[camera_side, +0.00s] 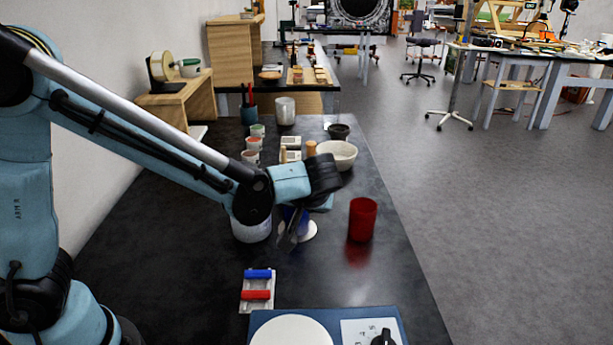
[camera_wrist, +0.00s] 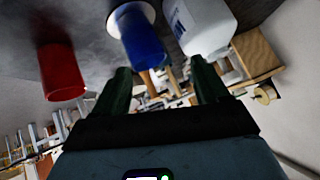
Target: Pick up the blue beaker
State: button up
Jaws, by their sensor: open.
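The blue beaker (camera_wrist: 143,42) stands on a white round base in the wrist view, just past my fingertips. In the side view only a bit of the blue beaker (camera_side: 288,213) shows behind my gripper, with the white disc beside it. My gripper (camera_side: 292,236) points down at the beaker's near side. In the wrist view my gripper (camera_wrist: 160,70) is open and empty, its two dark fingers apart. The beaker lies ahead of the gap, nearer the left finger. Whether a finger touches it I cannot tell.
A white labelled jar (camera_side: 250,229) stands close left of the beaker in the side view; the jar (camera_wrist: 203,25) is near the right finger. A red cup (camera_side: 362,219) stands to the right. Red and blue rollers (camera_side: 257,285) lie nearer. A bowl (camera_side: 338,155) is behind.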

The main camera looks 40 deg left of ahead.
jog(key=w+d+f+n+y, duration=0.2)
jog(key=d+f+n+y, duration=0.2)
jog(key=d+n, duration=0.2)
jog(key=shift+t, duration=0.3)
jog(key=x, duration=0.7)
jog(key=shift+s+a+r, duration=0.2)
jog(key=shift+a, duration=0.05)
jog(key=a, duration=0.1)
jog(key=w+a, duration=0.1)
jog(key=a, duration=0.1)
jog(key=shift+w+a+f, duration=0.3)
jog(key=shift+w+a, duration=0.05)
jog(key=shift+a, duration=0.05)
jog(key=shift+w+a+f, duration=0.2)
jog(key=shift+a, duration=0.25)
jog(key=shift+c, duration=0.5)
jog(key=c, duration=0.8)
jog(key=shift+o, duration=0.2)
